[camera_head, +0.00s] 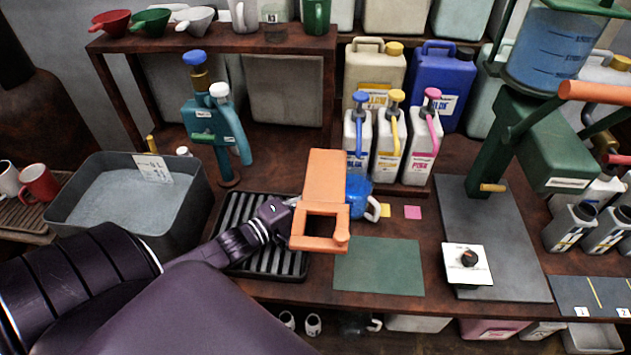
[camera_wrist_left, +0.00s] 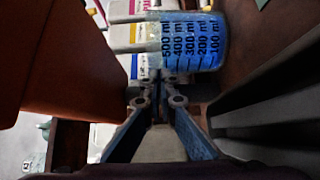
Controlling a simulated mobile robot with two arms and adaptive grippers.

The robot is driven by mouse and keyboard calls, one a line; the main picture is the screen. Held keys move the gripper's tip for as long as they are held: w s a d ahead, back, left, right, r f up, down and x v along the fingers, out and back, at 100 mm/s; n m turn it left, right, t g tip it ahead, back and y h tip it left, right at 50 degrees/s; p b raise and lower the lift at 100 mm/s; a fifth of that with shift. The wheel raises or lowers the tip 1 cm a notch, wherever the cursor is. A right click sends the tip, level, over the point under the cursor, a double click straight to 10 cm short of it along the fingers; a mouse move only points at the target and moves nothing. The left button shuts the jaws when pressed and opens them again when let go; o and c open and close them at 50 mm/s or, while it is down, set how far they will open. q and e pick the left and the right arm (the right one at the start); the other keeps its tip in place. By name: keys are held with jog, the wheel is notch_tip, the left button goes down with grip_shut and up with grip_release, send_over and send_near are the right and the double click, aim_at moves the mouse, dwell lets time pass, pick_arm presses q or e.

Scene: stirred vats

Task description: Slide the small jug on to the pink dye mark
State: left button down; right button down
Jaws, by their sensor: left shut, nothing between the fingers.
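The small jug (camera_head: 358,190) is clear, with blue liquid and a pale handle. It stands upright behind the green mat, left of the yellow mark. The pink dye mark (camera_head: 412,212) is a bare flat square, right of the yellow mark (camera_head: 385,210). In the left wrist view the jug (camera_wrist_left: 195,42) appears turned sideways, its millilitre scale facing me. My left gripper (camera_wrist_left: 158,82) is shut and empty, its tips close to the jug; I cannot tell whether they touch. In the head view its fingers are hidden below an orange bracket-like piece. My right gripper is out of view.
Blue, yellow and pink pump bottles (camera_head: 390,148) stand behind the marks. A green mat (camera_head: 378,266) lies in front. A black slatted rack (camera_head: 290,265) lies under my left arm. A green press (camera_head: 490,150) stands right. The table around the pink mark is clear.

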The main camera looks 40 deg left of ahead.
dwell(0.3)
pick_arm(q)
jog(key=w+d, duration=0.1)
jog(key=w+d+p, duration=0.1)
jog(key=d, duration=0.1)
jog(key=w+d, duration=0.1)
jog(key=d, duration=0.1)
jog(key=shift+w+d+r, duration=0.2)
jog(key=shift+w+d, duration=0.05)
jog(key=shift+w, duration=0.05)
jog(key=w+d, duration=0.1)
jog(key=d, duration=0.2)
jog(key=w+d, duration=0.2)
jog(key=d, duration=0.1)
jog(key=w+d, duration=0.2)
jog(key=d, duration=0.1)
jog(key=shift+w+d+f, duration=0.2)
jog(key=shift+w, duration=0.05)
jog(key=shift+s, duration=0.1)
